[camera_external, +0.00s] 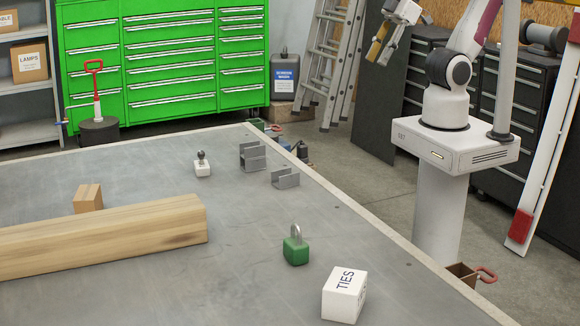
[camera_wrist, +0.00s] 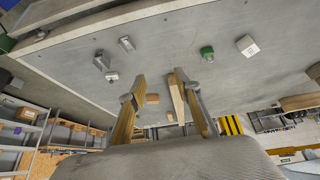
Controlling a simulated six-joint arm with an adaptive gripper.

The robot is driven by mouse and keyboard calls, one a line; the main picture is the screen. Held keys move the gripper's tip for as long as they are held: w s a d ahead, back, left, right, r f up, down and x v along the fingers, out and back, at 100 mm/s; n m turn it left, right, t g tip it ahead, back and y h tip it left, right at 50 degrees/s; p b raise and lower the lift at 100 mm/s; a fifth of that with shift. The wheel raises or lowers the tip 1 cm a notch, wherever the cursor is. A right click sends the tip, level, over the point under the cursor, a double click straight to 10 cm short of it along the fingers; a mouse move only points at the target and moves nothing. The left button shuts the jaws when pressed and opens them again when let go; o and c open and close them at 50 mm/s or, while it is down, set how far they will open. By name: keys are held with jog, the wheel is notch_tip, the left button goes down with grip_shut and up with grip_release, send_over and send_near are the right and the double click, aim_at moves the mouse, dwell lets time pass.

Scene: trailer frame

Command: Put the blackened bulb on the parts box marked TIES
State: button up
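A small dark rounded piece, which looks like the blackened bulb (camera_external: 201,156), stands upright on a small white base (camera_external: 202,169) on the table. The white base also shows in the wrist view (camera_wrist: 112,76), where the bulb is too small to make out. The white parts box marked TIES (camera_external: 344,295) sits near the table's front right edge, and shows as a pale box in the wrist view (camera_wrist: 247,45). My gripper (camera_wrist: 160,74) is open and empty. In the external view it is raised at the top (camera_external: 381,42), beyond the table's far right edge and away from both.
A green padlock (camera_external: 296,250) stands near the TIES box. Grey brackets (camera_external: 252,156) are right of the bulb. A long timber beam (camera_external: 110,235) and a small wood block (camera_external: 88,198) lie on the left. The middle of the grey table (camera_external: 235,215) is clear.

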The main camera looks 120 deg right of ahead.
jog(key=shift+s+a, duration=0.2)
jog(key=shift+s, duration=0.55)
jog(key=shift+s+a, duration=0.15)
jog(key=shift+s, duration=0.6)
